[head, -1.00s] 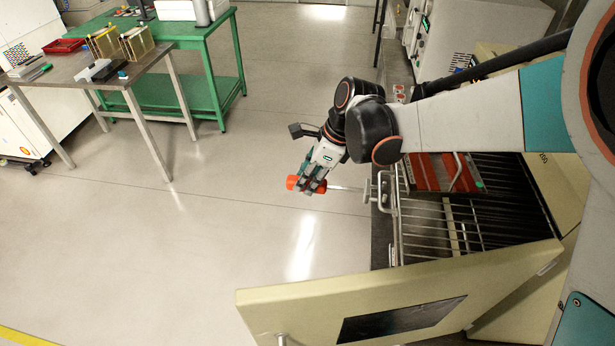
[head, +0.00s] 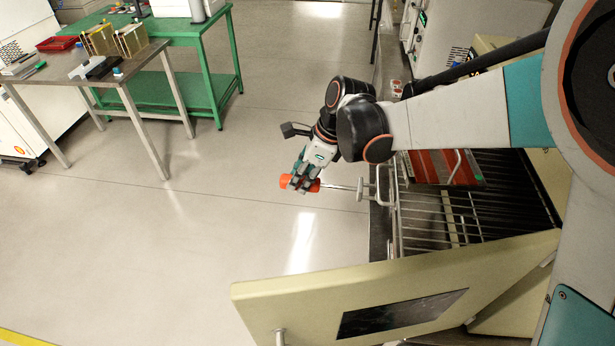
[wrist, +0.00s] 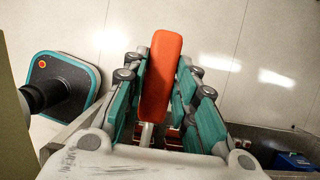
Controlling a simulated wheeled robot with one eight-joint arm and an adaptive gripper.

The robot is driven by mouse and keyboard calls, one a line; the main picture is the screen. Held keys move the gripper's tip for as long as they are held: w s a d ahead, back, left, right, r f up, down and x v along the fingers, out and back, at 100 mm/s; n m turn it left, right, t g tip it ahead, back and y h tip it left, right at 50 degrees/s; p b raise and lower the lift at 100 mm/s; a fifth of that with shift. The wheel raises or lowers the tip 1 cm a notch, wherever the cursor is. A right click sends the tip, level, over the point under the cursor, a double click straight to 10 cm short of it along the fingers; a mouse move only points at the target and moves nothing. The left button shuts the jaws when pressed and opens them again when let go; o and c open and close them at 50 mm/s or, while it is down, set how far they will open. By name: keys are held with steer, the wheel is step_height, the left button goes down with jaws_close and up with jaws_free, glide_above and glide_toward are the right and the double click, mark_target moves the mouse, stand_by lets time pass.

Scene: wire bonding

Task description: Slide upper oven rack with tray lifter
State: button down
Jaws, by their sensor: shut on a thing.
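My gripper (head: 303,183) is shut on the orange handle (head: 286,182) of the tray lifter, out in front of the open oven. In the wrist view the handle (wrist: 162,75) stands between the teal-padded fingers. The lifter's thin metal shaft (head: 338,187) runs right from the handle to its metal head (head: 365,190) at the front of the rack. Whether the head is hooked on the rack is too small to tell. The wire upper rack (head: 425,238) lies in the oven opening, its far part hidden in the dark. A red tray-like piece (head: 438,166) lies on it, partly covered by my arm.
The cream oven door (head: 275,300) hangs open below the rack, with a dark window (head: 400,313). A steel table (head: 60,70) and a green table (head: 215,75) stand at the back left. The floor left of my gripper is clear.

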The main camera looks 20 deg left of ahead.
mark_target(282, 177)
steer(key=shift+s+a, duration=0.25)
steer(key=shift+a, duration=1)
steer(key=shift+s+a, duration=0.25)
steer(key=shift+a, duration=0.95)
steer(key=shift+f+b, duration=0.85)
steer(key=shift+b, duration=0.1)
steer(key=shift+r, duration=0.1)
